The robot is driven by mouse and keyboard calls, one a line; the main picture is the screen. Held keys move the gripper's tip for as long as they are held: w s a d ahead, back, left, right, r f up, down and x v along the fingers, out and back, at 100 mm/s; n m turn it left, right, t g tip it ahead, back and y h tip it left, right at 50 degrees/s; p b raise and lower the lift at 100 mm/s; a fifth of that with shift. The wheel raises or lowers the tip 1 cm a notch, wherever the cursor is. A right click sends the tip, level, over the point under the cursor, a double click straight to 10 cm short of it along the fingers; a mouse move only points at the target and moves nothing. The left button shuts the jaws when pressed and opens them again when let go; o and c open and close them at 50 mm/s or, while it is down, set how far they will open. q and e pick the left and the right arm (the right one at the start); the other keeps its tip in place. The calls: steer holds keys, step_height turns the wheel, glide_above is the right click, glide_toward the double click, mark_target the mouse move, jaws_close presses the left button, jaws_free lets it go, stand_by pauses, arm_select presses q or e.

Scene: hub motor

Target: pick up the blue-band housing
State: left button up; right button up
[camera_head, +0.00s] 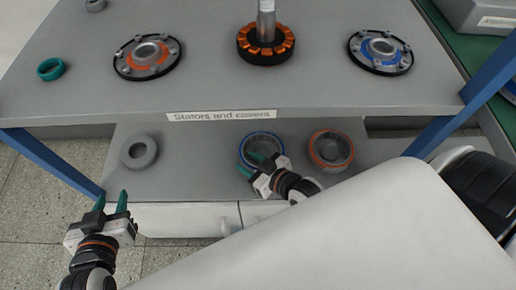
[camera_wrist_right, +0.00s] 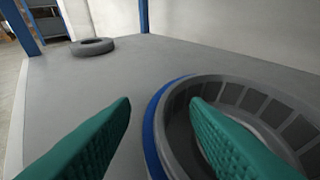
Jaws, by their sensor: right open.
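The blue-band housing (camera_head: 262,136) is an open grey ring-shaped part with a blue rim, resting on the lower shelf. My right gripper (camera_head: 257,164) is open at its near side and covers part of it. In the right wrist view, the blue-band housing (camera_wrist_right: 151,140) fills the right side. One fingertip of the right gripper (camera_wrist_right: 160,103) is outside the rim and the other appears over the hollow, with the wall between them. Contact cannot be told. My left gripper (camera_head: 111,200) is open and empty in front of the shelf's left end.
An orange-band housing (camera_head: 330,150) stands just right of the blue one. A grey ring (camera_head: 138,152) lies on the shelf's left. The upper tabletop (camera_head: 210,70) overhangs behind, holding covers and a stator (camera_head: 266,45). Blue legs (camera_head: 50,162) flank the shelf.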

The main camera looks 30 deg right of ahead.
steer(key=shift+w, duration=0.1)
jaws_close()
steer(key=shift+r, duration=0.1)
stand_by(0.5)
